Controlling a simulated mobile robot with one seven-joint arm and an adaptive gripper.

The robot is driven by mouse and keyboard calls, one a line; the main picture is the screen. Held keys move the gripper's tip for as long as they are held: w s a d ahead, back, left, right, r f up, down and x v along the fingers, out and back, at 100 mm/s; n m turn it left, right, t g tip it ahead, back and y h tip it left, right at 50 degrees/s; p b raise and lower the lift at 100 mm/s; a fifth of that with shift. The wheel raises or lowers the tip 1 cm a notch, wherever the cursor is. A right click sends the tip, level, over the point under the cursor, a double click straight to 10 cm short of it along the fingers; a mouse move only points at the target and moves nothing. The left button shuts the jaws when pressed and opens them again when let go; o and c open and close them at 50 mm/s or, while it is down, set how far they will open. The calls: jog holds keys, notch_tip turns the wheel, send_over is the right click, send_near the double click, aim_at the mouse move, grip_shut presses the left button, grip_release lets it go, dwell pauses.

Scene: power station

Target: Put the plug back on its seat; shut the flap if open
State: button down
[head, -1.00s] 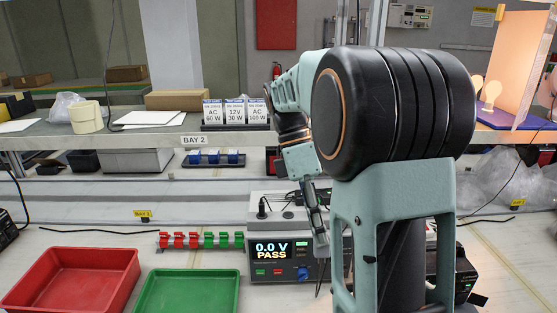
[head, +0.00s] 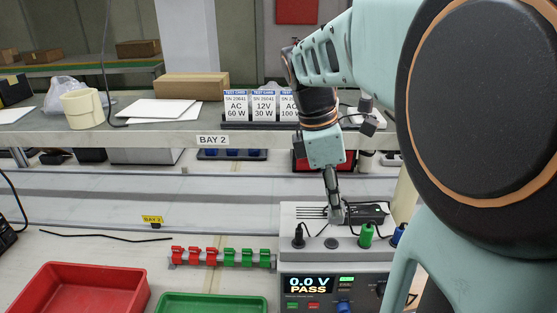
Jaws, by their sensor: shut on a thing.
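My gripper (head: 336,217) points down over the top of the grey tester (head: 290,222). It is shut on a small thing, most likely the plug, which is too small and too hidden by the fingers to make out. On the tester's top a black plug (head: 298,238), a green plug (head: 366,235) and a blue plug (head: 397,235) stand in a row. A round dark grey spot (head: 331,243) lies between the black and green plugs, just in front of my gripper. I cannot tell whether it is an open seat or a shut flap.
A black box (head: 370,212) with a cable lies on the tester right of my fingertips. Red and green clips (head: 222,257) line a rail to the left. A red tray (head: 75,290) and a green tray (head: 210,303) stand in front. The BAY 2 shelf (head: 150,140) runs behind.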

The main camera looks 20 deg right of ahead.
aim_at(331, 224)
jog(key=shift+a+b+x, duration=0.2)
jog(key=shift+b+x, duration=0.65)
jog(key=shift+a+b+x, duration=0.2)
jog(key=shift+b+x, duration=0.6)
jog(key=shift+x, duration=0.05)
jog(key=shift+a+b+x, duration=0.2)
jog(key=shift+b+x, duration=0.65)
jog(key=shift+x, duration=0.05)
jog(key=shift+w+f, duration=0.15)
jog(key=shift+f, duration=0.5)
jog(key=c, duration=1.7)
grip_release()
jog(key=shift+c, duration=0.2)
